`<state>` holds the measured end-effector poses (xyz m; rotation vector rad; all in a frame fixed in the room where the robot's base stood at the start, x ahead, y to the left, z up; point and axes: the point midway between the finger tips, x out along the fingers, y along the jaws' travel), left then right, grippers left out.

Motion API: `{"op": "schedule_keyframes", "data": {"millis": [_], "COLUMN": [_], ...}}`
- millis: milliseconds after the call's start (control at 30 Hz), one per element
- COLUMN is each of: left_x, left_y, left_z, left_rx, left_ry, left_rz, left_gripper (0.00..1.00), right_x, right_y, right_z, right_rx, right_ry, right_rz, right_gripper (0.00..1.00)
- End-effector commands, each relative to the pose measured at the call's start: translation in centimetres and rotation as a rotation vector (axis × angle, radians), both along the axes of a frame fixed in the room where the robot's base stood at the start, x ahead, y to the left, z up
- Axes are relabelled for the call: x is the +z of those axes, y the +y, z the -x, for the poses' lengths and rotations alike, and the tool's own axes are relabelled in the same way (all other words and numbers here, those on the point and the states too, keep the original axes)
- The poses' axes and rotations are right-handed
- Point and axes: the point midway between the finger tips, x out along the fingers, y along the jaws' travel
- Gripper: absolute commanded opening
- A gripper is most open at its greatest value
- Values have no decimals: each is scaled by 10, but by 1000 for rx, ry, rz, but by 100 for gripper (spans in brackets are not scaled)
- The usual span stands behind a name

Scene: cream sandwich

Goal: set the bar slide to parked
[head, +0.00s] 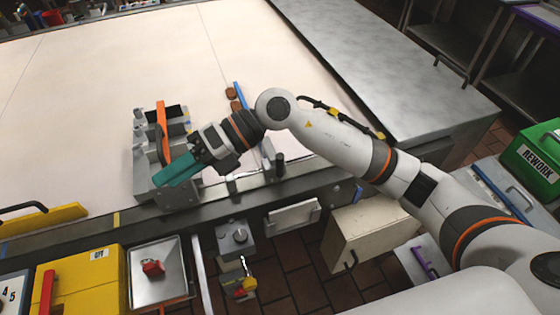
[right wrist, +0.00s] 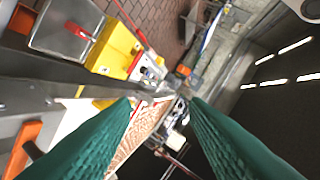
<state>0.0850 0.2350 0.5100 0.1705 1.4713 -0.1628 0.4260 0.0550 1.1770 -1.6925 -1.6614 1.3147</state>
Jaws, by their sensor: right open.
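A grey metal fixture (head: 141,158) with an upright orange bar (head: 162,131) stands at the table's front edge in the head view. It looks like the bar slide, but I see no readable position marks. My right gripper (head: 160,178) reaches across the fixture's front part, its teal fingers close to the orange bar's lower end. Whether they touch is unclear. In the right wrist view, my right gripper (right wrist: 160,103) has its fingers spread with nothing held between them. An orange part (right wrist: 22,148) shows at lower left there. My left gripper is not in view.
A metal rail (head: 235,186) runs along the front edge of the cream table (head: 110,80). Small brown pieces and a blue strip (head: 240,95) lie behind my right wrist. A yellow box (head: 85,282) and a metal tray (head: 160,255) with a red object stand below.

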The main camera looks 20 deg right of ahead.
Motion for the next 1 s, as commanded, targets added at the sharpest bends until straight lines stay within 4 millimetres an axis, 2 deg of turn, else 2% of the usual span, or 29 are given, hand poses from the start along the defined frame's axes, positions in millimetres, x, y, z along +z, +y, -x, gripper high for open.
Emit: {"op": "schedule_keyframes", "data": {"millis": [100, 200, 300, 433, 533, 667, 767, 1000], "left_x": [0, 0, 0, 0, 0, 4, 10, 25], "left_y": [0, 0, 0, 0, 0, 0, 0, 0], "left_z": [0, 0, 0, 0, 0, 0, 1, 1], "left_rx": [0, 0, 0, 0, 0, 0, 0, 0], "left_ry": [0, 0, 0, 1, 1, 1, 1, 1], "left_rz": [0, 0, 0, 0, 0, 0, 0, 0], "left_gripper": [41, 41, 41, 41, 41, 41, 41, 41], "right_x": [-36, -51, -50, -40, -37, -45, -60, -109], "right_y": [-46, -98, -147, -189, -203, -206, -205, -205], "right_z": [-28, -54, -75, -89, -93, -93, -92, -91], "right_rx": [48, 42, 8, -37, -54, -53, -51, -50], "right_ry": [-122, -174, -191, -187, -181, -177, -176, -174], "right_rz": [399, 710, 960, 1160, 1224, 1237, 1235, 1233], "right_gripper": [41, 41, 41, 41, 41, 41, 41, 41]}}
